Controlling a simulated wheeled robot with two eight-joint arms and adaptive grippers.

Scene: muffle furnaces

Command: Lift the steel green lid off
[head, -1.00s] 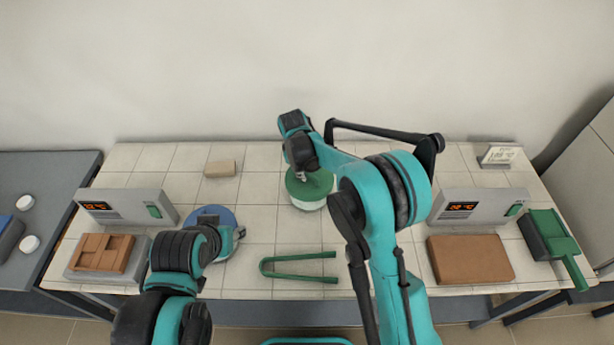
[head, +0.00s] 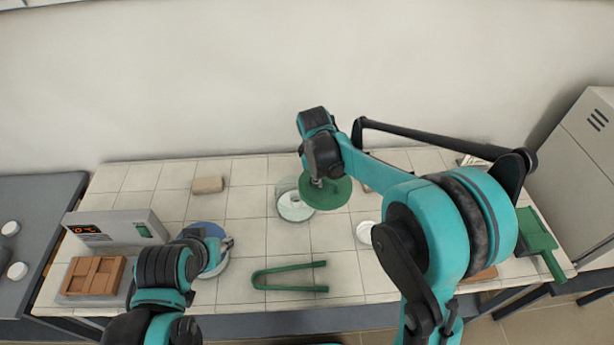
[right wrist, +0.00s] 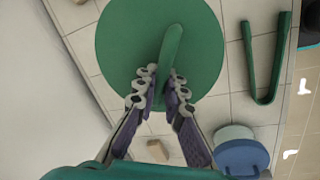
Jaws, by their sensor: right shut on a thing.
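The round green lid (head: 338,196) is held in the air beside and above an open clear jar (head: 283,212) with something white inside. My right gripper (head: 318,182) is shut on the lid's handle. In the right wrist view the fingers (right wrist: 164,88) pinch the bar handle, and the lid's disc (right wrist: 125,40) spreads out beyond them. The lid overlaps the jar's right edge in the head view but looks clear of it. My left arm's end (head: 215,248) is over a blue round lid (head: 207,229) at the left; its fingers cannot be made out.
Green tongs (head: 290,288) lie at the front middle. A white round dish (head: 365,232) is right of the jar. A furnace (head: 115,228) and brown brick (head: 92,276) stand left; a tan block (head: 208,185) lies behind. A green item (head: 536,232) is at the right edge.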

